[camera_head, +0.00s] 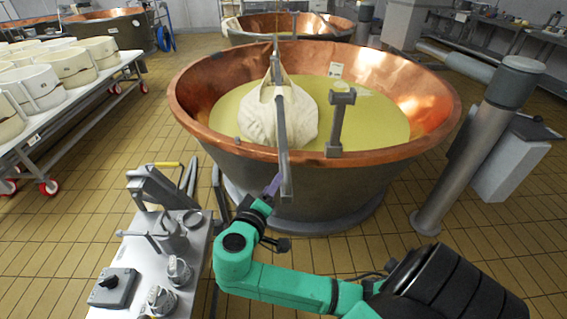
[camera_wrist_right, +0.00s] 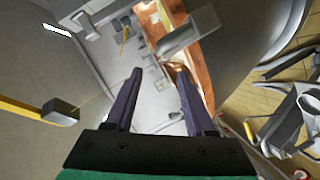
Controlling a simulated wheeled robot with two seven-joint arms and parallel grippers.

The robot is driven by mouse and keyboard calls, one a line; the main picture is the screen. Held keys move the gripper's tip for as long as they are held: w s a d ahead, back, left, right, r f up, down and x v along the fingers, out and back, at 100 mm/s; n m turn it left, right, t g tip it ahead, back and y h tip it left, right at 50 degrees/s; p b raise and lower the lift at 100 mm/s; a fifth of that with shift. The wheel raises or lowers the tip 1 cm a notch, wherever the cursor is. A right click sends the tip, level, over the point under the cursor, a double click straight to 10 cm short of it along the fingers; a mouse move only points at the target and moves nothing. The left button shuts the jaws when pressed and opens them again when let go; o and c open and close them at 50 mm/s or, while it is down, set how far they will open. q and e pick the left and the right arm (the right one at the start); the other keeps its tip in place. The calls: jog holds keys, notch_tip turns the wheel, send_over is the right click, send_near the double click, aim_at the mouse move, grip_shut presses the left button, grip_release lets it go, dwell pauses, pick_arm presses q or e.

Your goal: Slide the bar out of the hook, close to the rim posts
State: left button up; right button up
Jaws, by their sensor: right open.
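The long grey bar (camera_head: 282,130) runs across the copper vat (camera_head: 190,118), over the near rim, with its near end sticking out toward me. A white cloth bundle (camera_head: 300,118) hangs at the bar, in the yellow liquid. A grey rim post (camera_head: 337,122) stands at the near rim, right of the bar and apart from it. I cannot make out the hook clearly. My right gripper (camera_head: 274,184) is just left of the bar's near end, below the rim. In the wrist view its two purple fingers (camera_wrist_right: 160,100) are apart, with nothing held. My left gripper is not in view.
A steel bench (camera_head: 185,255) with fittings and a control box (camera_head: 113,288) stands at the front left. A thick grey pillar (camera_head: 468,150) stands right of the vat. A trolley of white moulds (camera_head: 60,68) is at the left. Tiled floor is free between trolley and vat.

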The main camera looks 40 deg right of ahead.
aim_at(285, 161)
jog(key=p+x, duration=0.2)
jog(key=x, duration=1.1)
jog(key=shift+w+d+f, duration=0.1)
jog(key=shift+d+f, duration=0.05)
jog(key=shift+d, duration=0.05)
grip_shut()
jog(key=shift+f, duration=0.1)
dwell(0.5)
